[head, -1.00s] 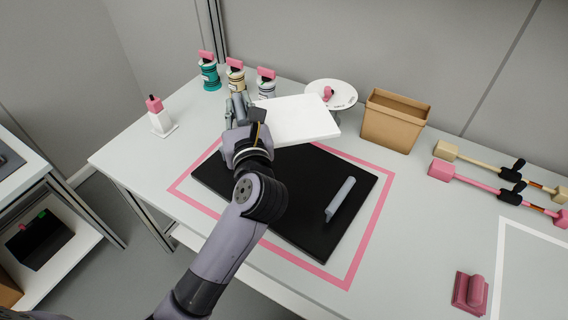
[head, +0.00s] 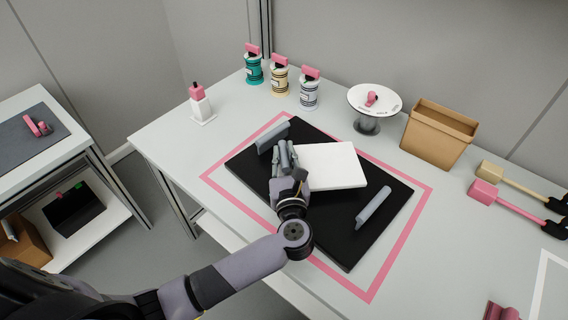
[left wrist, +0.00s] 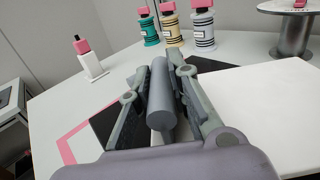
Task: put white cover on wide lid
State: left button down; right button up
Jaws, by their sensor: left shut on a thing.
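The white cover (head: 334,166) is a flat white slab over the middle of the black wide lid (head: 341,237). Whether it touches the lid cannot be told. The lid has a grey bar handle at its far left (head: 273,137) and another at its right (head: 373,204); the cover lies between them. My left gripper (head: 285,157) is at the cover's left edge, shut on a grey round bar (left wrist: 162,92) that seems to belong to the cover. The cover also shows right of the fingers in the left wrist view (left wrist: 262,105). My right gripper is not in view.
A pink outline (head: 388,266) surrounds the lid on the table. Behind stand a white bottle (head: 200,106), several pink-topped jars (head: 280,77), a round white stand (head: 371,100) and a brown bin (head: 438,136). Pink and tan mallet-like tools (head: 505,195) lie at the right.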

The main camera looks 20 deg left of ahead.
pick_arm(q)
jog(key=shift+f, duration=1.6)
jog(key=c, duration=1.5)
grip_release()
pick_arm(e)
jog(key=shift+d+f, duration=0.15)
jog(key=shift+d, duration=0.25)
pick_arm(q)
jog(key=shift+s, duration=0.1)
